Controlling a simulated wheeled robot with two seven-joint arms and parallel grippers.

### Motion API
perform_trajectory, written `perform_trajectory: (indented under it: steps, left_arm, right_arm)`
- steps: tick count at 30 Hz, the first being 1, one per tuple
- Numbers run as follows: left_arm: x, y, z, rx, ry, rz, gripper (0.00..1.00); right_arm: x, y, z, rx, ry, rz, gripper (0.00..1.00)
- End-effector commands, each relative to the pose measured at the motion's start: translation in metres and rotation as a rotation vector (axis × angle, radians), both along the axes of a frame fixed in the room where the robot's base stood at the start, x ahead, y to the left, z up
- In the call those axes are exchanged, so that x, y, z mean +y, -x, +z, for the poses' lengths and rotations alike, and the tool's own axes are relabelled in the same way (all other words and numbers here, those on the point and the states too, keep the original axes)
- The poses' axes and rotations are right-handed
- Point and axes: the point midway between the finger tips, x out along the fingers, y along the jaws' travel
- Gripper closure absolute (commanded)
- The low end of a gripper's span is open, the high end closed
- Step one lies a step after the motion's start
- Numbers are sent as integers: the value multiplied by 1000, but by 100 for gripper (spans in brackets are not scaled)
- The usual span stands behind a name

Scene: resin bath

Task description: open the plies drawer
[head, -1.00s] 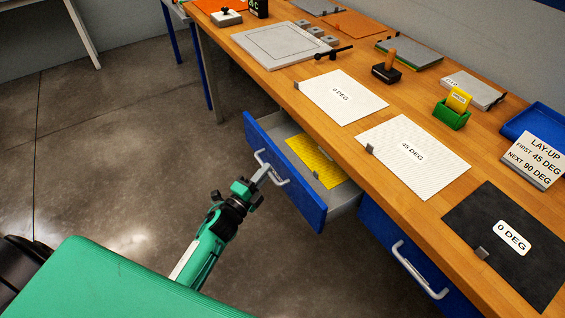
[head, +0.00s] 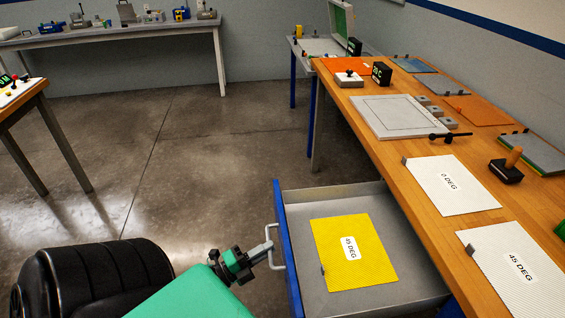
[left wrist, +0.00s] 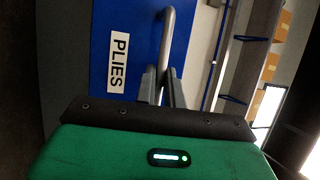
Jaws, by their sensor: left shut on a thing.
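The plies drawer (head: 288,255) has a blue front and grey inside, and stands pulled well out from under the wooden workbench. A yellow ply sheet (head: 372,268) with a degree label lies in it. My left gripper (head: 268,242) is shut on the drawer's metal handle (head: 276,258). In the left wrist view the fingers (left wrist: 164,88) close around the handle bar (left wrist: 170,42), beside the blue front with its PLIES label (left wrist: 118,62). My right gripper is out of view.
The wooden workbench (head: 392,148) runs along the right, with white ply sheets (head: 450,184), a grey plate (head: 400,117) and a stamp-like tool (head: 507,168) on it. Open floor (head: 185,200) lies left of the drawer. A bench (head: 100,38) stands at the back.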

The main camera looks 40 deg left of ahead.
Motion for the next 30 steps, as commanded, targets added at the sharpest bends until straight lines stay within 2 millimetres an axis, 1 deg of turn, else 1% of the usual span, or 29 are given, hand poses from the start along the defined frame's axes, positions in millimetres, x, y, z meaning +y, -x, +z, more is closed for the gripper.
perform_trajectory:
  steps: [6,17,18,20,21,30]
  left_arm:
    - [8,10,0,1,1,1,100]
    - [9,11,0,1,1,1,100]
    - [9,11,0,1,1,1,87]
    - [9,11,0,1,1,1,76]
    - [9,11,0,1,1,1,68]
    - [9,12,-1,0,1,1,68]
  right_arm:
    - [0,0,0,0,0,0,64]
    - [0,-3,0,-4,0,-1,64]
    - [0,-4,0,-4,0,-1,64]
    - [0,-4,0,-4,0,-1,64]
    - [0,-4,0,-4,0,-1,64]
    - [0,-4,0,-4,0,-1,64]
